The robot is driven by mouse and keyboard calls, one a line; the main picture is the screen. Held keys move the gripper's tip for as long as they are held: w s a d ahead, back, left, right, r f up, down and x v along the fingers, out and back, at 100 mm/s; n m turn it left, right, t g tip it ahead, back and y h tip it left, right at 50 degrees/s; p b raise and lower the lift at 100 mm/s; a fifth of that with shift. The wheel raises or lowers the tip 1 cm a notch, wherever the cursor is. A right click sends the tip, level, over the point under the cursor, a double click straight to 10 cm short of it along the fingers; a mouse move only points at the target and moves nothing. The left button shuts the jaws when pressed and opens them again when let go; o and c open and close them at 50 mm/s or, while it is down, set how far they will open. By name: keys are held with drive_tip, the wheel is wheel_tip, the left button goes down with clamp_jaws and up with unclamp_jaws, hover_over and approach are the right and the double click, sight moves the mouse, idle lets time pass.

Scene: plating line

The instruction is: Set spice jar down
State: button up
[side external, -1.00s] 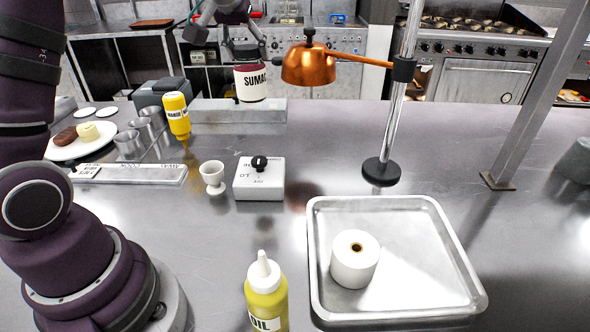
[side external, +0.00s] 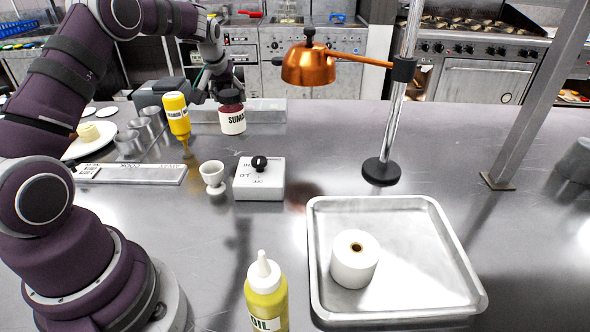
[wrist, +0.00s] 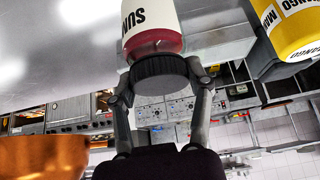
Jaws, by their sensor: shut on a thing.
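The spice jar (side external: 232,122) is upright, with a white label, dark red contents and a black lid. It is at the back of the steel counter (side external: 330,130), in front of a low steel ledge. In the wrist view, the fingers of my gripper (wrist: 158,80) are on both sides of the black lid, and the jar (wrist: 150,22) appears upside down. Its base is out of that view. I cannot tell whether the base touches the counter.
An egg cup (side external: 213,176) and a white control box (side external: 259,180) are in front. A copper lamp (side external: 308,65) hangs to the right.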

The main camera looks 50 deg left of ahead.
sight(232, 117)
wheel_tip(232, 117, down, 5)
drive_tip(key=shift+f, duration=0.2)
drive_tip(key=shift+f, duration=0.15)
drive_tip(key=o, duration=1.2)
